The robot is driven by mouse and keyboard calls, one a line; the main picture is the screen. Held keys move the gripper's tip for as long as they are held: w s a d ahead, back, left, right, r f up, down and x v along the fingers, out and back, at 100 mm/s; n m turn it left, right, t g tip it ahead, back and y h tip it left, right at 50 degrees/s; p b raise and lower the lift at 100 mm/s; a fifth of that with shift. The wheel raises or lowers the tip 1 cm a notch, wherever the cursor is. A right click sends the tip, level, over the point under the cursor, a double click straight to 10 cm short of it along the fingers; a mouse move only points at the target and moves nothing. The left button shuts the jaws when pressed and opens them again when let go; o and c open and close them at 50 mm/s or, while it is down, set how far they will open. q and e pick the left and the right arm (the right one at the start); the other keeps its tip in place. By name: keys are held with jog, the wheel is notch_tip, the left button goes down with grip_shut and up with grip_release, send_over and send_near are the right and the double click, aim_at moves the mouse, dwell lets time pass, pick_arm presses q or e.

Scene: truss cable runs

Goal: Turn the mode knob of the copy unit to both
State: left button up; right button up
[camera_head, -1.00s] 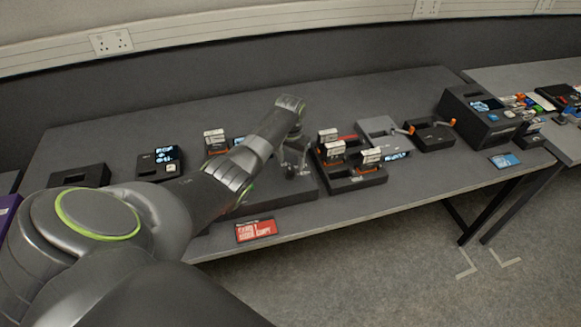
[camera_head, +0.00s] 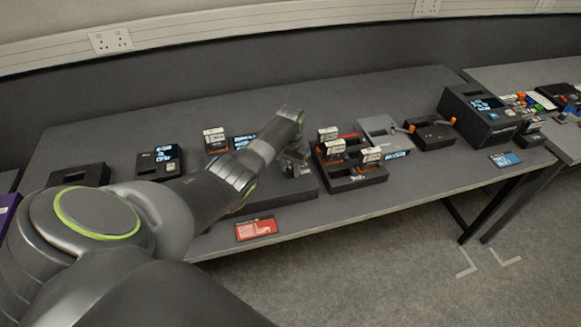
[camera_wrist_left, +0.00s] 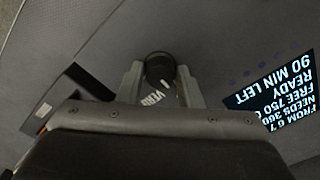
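The copy unit (camera_head: 285,189) is a low dark box at the middle of the table, partly hidden by my left arm. Its lit screen (camera_head: 243,142) shows behind the arm; a screen with white text (camera_wrist_left: 275,98) is at the right of the left wrist view. The mode knob (camera_wrist_left: 159,68) is round and black in the left wrist view, with lettering partly visible beside it. My left gripper (camera_wrist_left: 159,76) has its fingers apart, one on each side of the knob, with narrow gaps. In the head view the left gripper (camera_head: 296,166) is over the unit. My right gripper is not seen.
A dark tray with upright cartridges (camera_head: 350,178) stands close to the right of the gripper. A grey unit (camera_head: 377,131) and a large dark box (camera_head: 478,125) are farther right. A red card (camera_head: 257,229) lies at the table's front edge.

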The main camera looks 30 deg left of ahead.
pick_arm(q)
jog(key=shift+c, duration=0.5)
jog(key=shift+m, duration=0.4)
jog(key=m, duration=0.3)
jog(key=shift+p, duration=0.3)
jog(key=m, duration=1.4)
jog(key=shift+m, duration=0.3)
jog(key=o, duration=1)
